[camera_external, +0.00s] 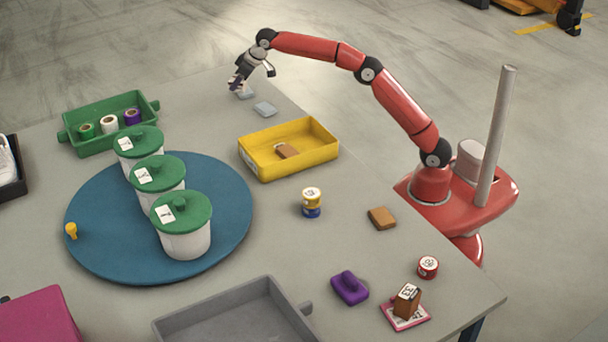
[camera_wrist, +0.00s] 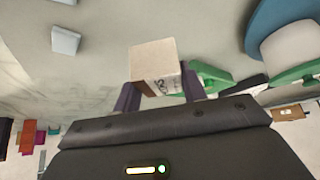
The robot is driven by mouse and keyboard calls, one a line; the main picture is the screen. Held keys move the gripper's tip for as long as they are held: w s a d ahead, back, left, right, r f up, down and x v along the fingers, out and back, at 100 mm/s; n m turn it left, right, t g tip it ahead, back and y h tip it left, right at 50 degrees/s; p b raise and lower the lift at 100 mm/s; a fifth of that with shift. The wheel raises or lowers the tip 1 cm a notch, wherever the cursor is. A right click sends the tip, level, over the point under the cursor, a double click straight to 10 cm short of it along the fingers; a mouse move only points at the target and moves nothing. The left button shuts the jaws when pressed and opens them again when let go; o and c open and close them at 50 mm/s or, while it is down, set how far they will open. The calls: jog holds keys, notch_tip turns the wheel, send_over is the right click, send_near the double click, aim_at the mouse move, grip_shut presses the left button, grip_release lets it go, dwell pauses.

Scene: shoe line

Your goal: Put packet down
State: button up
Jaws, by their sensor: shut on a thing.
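My gripper (camera_external: 236,85) reaches over the far end of the grey table, fingers pointing down. In the wrist view its purple fingers (camera_wrist: 160,94) are shut on a packet (camera_wrist: 154,58), a small box with a cream face and a brown side with dark print. A pale grey flat piece (camera_external: 246,93) shows just by the fingertips in the external view; I cannot tell if it is the held packet. Another pale flat piece (camera_external: 265,108) lies nearby on the table, and a similar one shows in the wrist view (camera_wrist: 66,41). The gap under the held packet cannot be judged.
A green tray (camera_external: 95,107) with small rolls stands to the left. A yellow tray (camera_external: 262,166) holds a brown piece (camera_external: 287,151). A blue turntable (camera_external: 100,252) carries white pots with green lids (camera_external: 182,212). Table around the pale pieces is clear; its far edge is close.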

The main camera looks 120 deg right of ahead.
notch_tip(320, 180, down, 16)
jog(key=b, duration=0.2)
jog(key=shift+f+b, duration=0.1)
jog(key=shift+b, duration=0.25)
jog(key=shift+f, duration=0.15)
jog(key=o, duration=1)
